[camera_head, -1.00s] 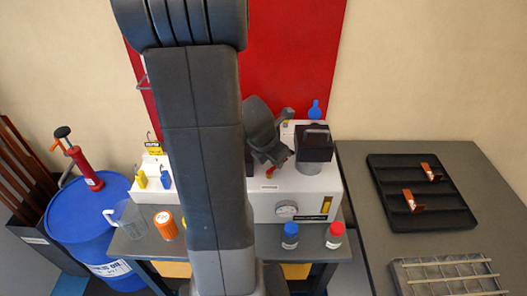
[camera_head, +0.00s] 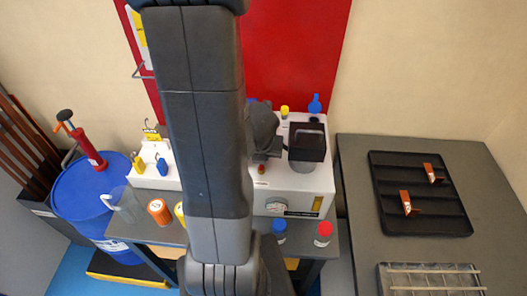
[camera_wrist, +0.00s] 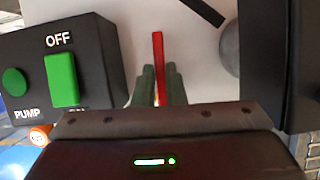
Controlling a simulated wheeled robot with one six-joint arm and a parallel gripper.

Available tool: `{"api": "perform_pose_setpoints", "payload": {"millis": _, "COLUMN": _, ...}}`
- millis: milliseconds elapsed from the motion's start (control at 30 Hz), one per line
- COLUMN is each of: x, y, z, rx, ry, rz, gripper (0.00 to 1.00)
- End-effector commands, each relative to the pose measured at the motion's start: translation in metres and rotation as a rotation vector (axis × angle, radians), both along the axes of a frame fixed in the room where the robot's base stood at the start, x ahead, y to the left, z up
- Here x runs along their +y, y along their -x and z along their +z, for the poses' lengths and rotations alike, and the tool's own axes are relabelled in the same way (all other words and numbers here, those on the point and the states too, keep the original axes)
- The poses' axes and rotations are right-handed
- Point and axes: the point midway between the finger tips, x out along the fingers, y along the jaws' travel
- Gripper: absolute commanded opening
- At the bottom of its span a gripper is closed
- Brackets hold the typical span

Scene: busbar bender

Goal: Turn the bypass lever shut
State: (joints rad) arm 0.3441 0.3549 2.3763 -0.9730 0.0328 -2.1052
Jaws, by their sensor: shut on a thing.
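The bypass lever (camera_wrist: 158,52) is a narrow red bar, seen in the wrist view over the white top of the machine (camera_head: 300,181). My gripper (camera_wrist: 161,80) is shut on it, with one grey-green finger on each side. The lever's far part sticks out beyond the fingertips. Its near part is hidden by my gripper. In the head view my gripper is mostly hidden behind my arm and wrist, above the machine top, left of a black box-shaped part (camera_head: 307,142).
A black pump switch box (camera_wrist: 62,75) with a green button and rocker stands left of my fingers. Another dark block (camera_wrist: 268,60) stands close on the right. Bottles with blue (camera_head: 279,226) and red caps (camera_head: 324,229) stand in front. A black tray (camera_head: 390,215) lies on the right table.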

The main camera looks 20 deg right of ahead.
Motion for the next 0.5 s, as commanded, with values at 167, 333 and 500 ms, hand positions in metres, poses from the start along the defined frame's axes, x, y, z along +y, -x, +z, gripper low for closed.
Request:
{"api": "perform_pose_setpoints", "payload": {"millis": 167, "x": 0.0005, "y": -0.0009, "z": 0.0013, "rx": -0.001, "ry": -0.001, "rz": 0.038, "gripper": 0.00}}
{"api": "perform_pose_setpoints", "payload": {"millis": 333, "x": 0.0010, "y": -0.0013, "z": 0.0009, "rx": -0.002, "ry": -0.001, "rz": 0.059, "gripper": 0.00}}
{"api": "perform_pose_setpoints", "payload": {"millis": 500, "x": 0.0011, "y": -0.0015, "z": 0.0007, "rx": -0.002, "ry": 0.000, "rz": 0.068, "gripper": 0.00}}
